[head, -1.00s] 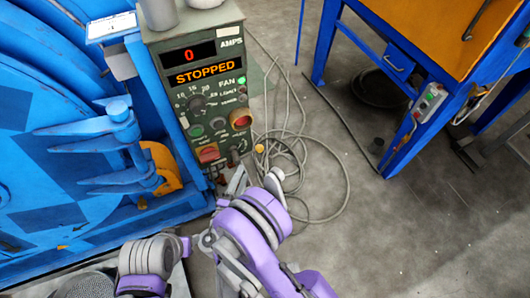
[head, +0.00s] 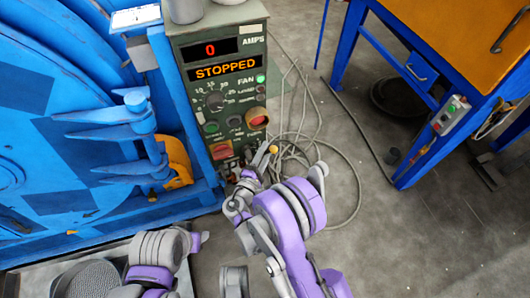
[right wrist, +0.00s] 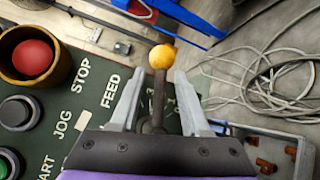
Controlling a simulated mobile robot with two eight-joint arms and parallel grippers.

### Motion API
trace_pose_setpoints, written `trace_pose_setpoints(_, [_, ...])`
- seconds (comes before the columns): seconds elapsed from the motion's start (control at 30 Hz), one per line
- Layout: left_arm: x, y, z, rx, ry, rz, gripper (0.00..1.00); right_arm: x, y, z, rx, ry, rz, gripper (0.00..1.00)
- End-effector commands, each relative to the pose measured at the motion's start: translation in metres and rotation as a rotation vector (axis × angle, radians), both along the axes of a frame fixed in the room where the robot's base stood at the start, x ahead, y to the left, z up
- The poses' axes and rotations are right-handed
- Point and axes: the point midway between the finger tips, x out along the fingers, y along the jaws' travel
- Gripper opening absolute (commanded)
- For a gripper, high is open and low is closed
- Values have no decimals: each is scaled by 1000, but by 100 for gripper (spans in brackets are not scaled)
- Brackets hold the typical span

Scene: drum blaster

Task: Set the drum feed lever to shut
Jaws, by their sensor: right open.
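The drum feed lever has an orange-yellow ball knob (head: 273,149) on a dark stem, at the lower right of the grey-green control panel (head: 196,51). In the right wrist view the knob (right wrist: 162,57) stands up beside the printed word FEED. My right gripper (right wrist: 158,78) is open, with one finger on each side of the stem. The knob shows just beyond the fingertips, and I see gaps on both sides. In the head view my right gripper (head: 250,174) is at the panel's lower edge, partly hidden by its arm.
The panel display (head: 225,69) reads STOPPED, with 0 amps above. A red button (right wrist: 33,58) sits near the lever. The blue drum machine (head: 60,110) stands left. Cables (head: 340,185) lie coiled on the floor. A blue-framed orange table (head: 460,40) stands right, with open floor before it.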

Motion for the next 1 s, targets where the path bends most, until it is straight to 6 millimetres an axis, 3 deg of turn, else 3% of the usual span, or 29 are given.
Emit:
trace_pose_setpoints(0.17, [0, 0, 0, 0, 0, 0, 50, 0, 0, 0, 0, 0, 0, 46])
trace_pose_setpoints(0.43, [0, 0, 0, 0, 0, 0, 50, 0, 0, 0, 0, 0, 0, 0])
trace_pose_setpoints(1.0, [0, 0, 0, 0, 0, 0, 50, 0, 0, 0, 0, 0, -1, 0])
